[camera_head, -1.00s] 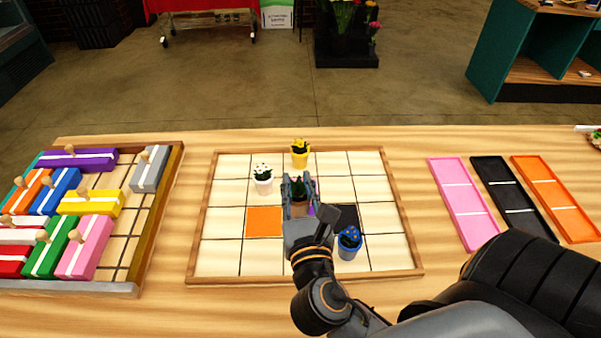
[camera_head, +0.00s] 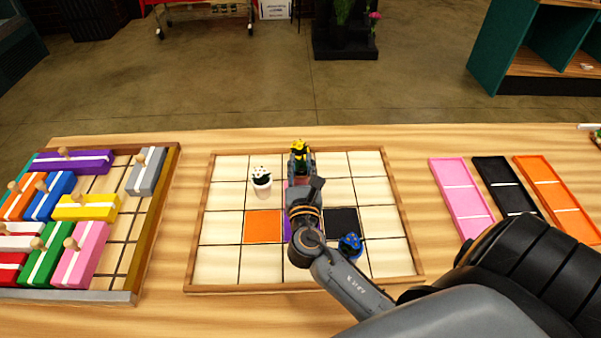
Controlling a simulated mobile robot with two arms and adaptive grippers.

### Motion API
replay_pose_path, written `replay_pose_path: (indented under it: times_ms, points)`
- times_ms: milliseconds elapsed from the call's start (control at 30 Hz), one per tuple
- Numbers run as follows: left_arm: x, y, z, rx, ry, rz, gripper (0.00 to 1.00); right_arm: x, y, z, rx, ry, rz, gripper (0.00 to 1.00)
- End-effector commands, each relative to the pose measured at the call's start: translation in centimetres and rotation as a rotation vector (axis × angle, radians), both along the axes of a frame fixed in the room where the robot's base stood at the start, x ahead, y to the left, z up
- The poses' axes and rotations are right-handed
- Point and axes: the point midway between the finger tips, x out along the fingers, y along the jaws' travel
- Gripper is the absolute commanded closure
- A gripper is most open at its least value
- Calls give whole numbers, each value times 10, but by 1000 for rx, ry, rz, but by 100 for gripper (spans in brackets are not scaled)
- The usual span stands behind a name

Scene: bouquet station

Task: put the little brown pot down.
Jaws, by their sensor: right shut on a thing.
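My right gripper (camera_head: 300,162) reaches over the back middle of the framed tile grid (camera_head: 190,250). It is shut on the little brown pot, which my gripper and wrist now mostly hide; I cannot tell whether the pot touches the tiles. A pot with yellow flowers (camera_head: 299,146) shows at the far side of the gripper, partly covered by it. A white pot with white flowers (camera_head: 262,188) stands to the left of the gripper. A blue pot with blue flowers (camera_head: 350,246) stands near the front right. My left gripper is not in view.
The grid has an orange tile (camera_head: 263,226), a black tile (camera_head: 341,221) and a partly hidden purple tile (camera_head: 287,228). A board of coloured blocks (camera_head: 150,210) is at the left. Pink (camera_head: 462,200), black (camera_head: 505,185) and orange (camera_head: 555,198) trays lie right.

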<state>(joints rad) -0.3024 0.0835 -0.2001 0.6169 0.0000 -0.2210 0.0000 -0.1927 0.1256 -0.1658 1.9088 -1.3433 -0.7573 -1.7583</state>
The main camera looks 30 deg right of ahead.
Motion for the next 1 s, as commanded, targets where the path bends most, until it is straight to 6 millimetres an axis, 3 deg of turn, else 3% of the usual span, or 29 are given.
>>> replay_pose_path:
  times_ms: [233, 433, 867, 900, 1000]
  points:
    - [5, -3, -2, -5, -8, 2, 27, 14, -8, -17, -2, -3, 1, 100]
    - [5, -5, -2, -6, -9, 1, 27, 13, -7, -43, -2, -1, 2, 100]
    - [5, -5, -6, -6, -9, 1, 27, 13, -7, -51, -2, -3, 1, 100]
    - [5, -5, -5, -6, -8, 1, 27, 12, -7, -51, -1, -1, 1, 67]
    - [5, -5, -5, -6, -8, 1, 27, 12, -7, -51, 0, 0, 2, 53]
